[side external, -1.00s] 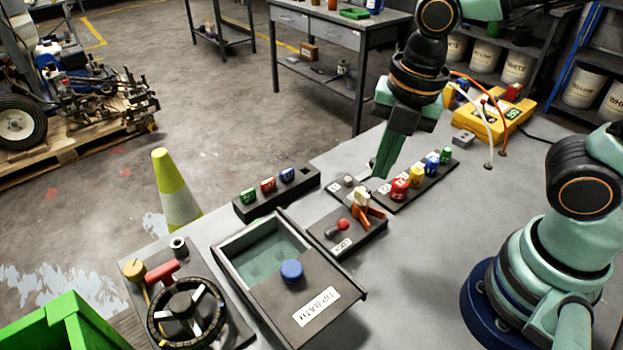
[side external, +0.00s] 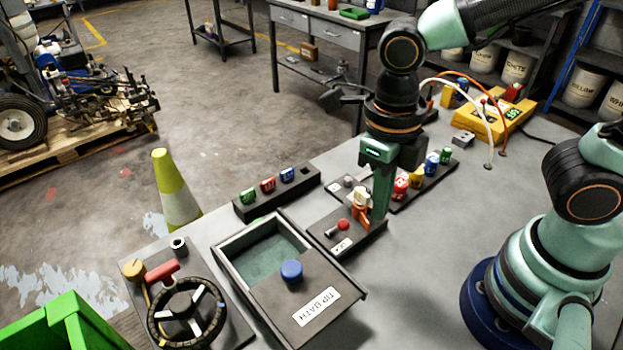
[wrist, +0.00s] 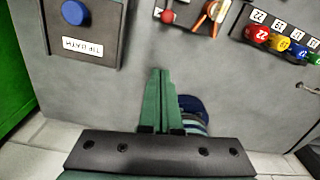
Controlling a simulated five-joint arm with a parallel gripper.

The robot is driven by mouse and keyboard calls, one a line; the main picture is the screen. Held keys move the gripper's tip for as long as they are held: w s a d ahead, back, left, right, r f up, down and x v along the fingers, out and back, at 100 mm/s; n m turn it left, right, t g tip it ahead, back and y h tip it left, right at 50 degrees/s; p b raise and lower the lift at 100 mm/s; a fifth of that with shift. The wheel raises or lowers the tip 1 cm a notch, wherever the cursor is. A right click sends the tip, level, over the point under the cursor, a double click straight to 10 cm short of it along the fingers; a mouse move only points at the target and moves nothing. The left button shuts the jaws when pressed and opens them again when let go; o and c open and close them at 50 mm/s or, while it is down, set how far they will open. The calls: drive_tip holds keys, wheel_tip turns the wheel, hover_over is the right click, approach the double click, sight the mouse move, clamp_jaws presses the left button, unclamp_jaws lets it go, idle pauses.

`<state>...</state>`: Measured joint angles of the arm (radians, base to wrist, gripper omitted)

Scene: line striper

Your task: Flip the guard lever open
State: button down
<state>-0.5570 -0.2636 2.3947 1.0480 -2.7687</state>
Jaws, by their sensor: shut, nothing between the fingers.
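A small dark panel (side external: 334,244) holds a lever with a red knob (side external: 343,224) and an orange part (side external: 360,213) with a white top (side external: 361,197). Which of these is the guard lever I cannot tell for sure. In the wrist view the red knob (wrist: 167,16) and orange part (wrist: 206,17) are at the top edge, partly cut off. My gripper (side external: 378,221) points down, shut and empty, just right of the orange part and covering some of it in the side view. In the wrist view my fingertips (wrist: 161,70) appear apart from the panel, over bare table.
A tip bath box (side external: 275,290) with a blue knob stands left of the panel. A rack of red, yellow, blue and green nozzles (side external: 416,180) lies behind right. A block with several coloured pieces (side external: 277,194) is behind. Table front is clear.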

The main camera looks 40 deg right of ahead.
sight(337, 230)
drive_tip(key=shift+f, duration=0.15)
drive_tip(key=f, duration=0.9)
drive_tip(key=shift+d+f, duration=0.4)
drive_tip(key=shift+w+a+r, duration=0.15)
drive_tip(key=shift+w+r, duration=0.05)
drive_tip(key=shift+w, duration=0.4)
drive_tip(key=shift+w+a+r, duration=0.15)
drive_tip(key=shift+w+r, duration=0.1)
drive_tip(key=shift+w, duration=0.4)
drive_tip(key=shift+w+a+r, duration=0.15)
drive_tip(key=shift+w+r, duration=0.05)
drive_tip(key=shift+w, duration=0.4)
